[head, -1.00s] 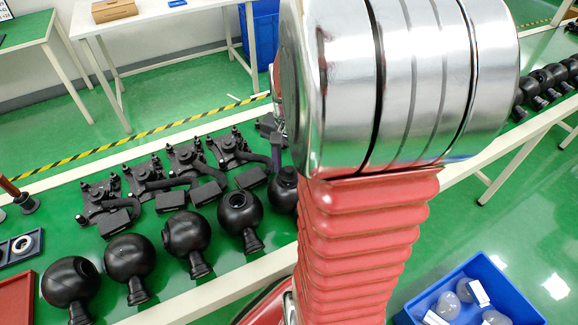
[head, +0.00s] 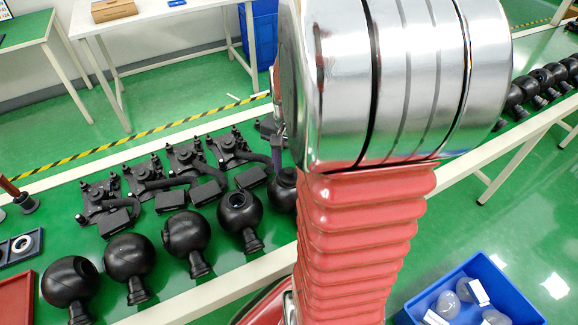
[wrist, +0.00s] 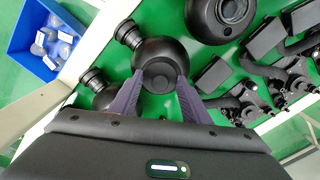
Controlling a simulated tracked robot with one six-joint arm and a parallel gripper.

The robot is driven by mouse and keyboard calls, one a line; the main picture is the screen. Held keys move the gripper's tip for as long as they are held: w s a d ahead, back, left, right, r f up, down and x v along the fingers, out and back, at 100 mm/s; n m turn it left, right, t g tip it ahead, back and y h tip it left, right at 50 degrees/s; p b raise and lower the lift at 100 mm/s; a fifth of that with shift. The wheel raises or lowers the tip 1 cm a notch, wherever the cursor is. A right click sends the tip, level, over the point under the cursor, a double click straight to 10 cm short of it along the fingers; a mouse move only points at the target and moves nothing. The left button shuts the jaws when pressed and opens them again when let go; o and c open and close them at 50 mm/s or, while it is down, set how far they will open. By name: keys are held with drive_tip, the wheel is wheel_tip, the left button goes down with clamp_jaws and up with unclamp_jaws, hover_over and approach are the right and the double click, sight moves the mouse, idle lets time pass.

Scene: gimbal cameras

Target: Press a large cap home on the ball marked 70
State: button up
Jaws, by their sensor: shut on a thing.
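A black ball (wrist: 160,52) with a ribbed stem pointing to the upper left lies under my gripper (wrist: 160,77) in the wrist view. The two purple fingers are shut on a dark round cap (wrist: 158,75), which sits at or against the ball's near face. I cannot tell whether it is fully seated. In the head view this ball (head: 285,186) is partly hidden behind my arm, with a purple finger just above it. No number is legible on any ball, so I cannot confirm a 70.
Several other black balls, one with an open socket (head: 240,209), stand in a row along the bench's front edge. Black gimbal assemblies (head: 190,165) lie behind them. A blue bin (head: 470,290) with pale parts stands at lower right. A red tray (head: 15,298) is at the left.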

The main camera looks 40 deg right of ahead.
drive_tip(key=shift+f, duration=0.4)
drive_tip(key=o, duration=1.1)
wheel_tip(320, 180, up, 14)
drive_tip(key=shift+f, duration=0.15)
idle(1.0)
